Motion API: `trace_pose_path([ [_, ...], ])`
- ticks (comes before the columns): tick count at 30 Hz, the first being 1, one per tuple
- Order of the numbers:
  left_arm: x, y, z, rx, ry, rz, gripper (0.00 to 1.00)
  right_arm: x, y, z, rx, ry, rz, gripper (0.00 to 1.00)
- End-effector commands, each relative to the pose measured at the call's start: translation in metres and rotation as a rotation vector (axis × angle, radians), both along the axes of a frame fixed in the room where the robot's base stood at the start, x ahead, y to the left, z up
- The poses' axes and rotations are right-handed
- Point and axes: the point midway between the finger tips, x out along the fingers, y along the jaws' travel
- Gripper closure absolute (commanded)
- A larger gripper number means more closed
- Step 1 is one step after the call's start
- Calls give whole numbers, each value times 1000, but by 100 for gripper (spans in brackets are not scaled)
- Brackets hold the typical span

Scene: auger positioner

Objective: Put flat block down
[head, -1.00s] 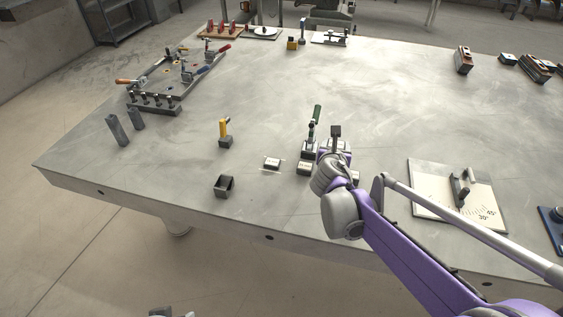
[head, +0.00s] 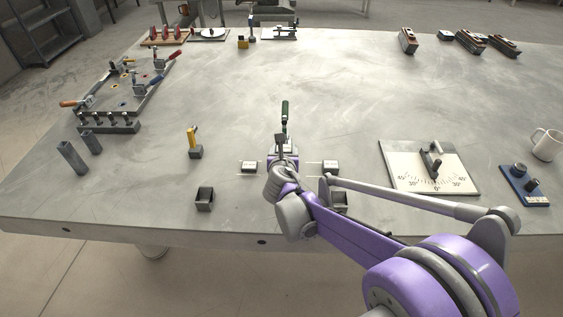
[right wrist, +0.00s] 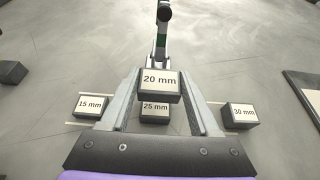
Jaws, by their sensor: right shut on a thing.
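My right gripper (head: 284,152) is shut on a small dark block labelled 20 mm, seen in the right wrist view (right wrist: 160,84) between its two fingers. A 25 mm block (right wrist: 155,110) shows beyond and below it, partly hidden by the held block. A 15 mm block (right wrist: 91,106) lies to the left and a 30 mm block (right wrist: 239,115) to the right; in the head view these are the left block (head: 249,167) and right block (head: 331,167). Whether the held block touches anything beneath is unclear. My left gripper is out of view.
A green-handled clamp (head: 285,112) stands just behind my right gripper. A small open dark box (head: 204,199) and a yellow-handled tool (head: 193,142) are to the left. An angle plate (head: 405,178) lies to the right. The table's middle back is clear.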

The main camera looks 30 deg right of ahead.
Motion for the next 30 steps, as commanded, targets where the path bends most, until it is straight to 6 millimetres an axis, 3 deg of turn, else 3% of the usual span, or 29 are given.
trace_pose_path([
  [12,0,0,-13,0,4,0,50,0,0,-45,0,0,1,100],
  [23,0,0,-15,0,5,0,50,0,0,-49,0,0,1,100],
  [24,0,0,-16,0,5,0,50,0,0,-50,1,-1,1,36],
  [29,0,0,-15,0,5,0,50,0,0,-49,1,-1,1,8],
  [30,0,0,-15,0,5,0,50,0,0,-49,1,-1,1,8],
])
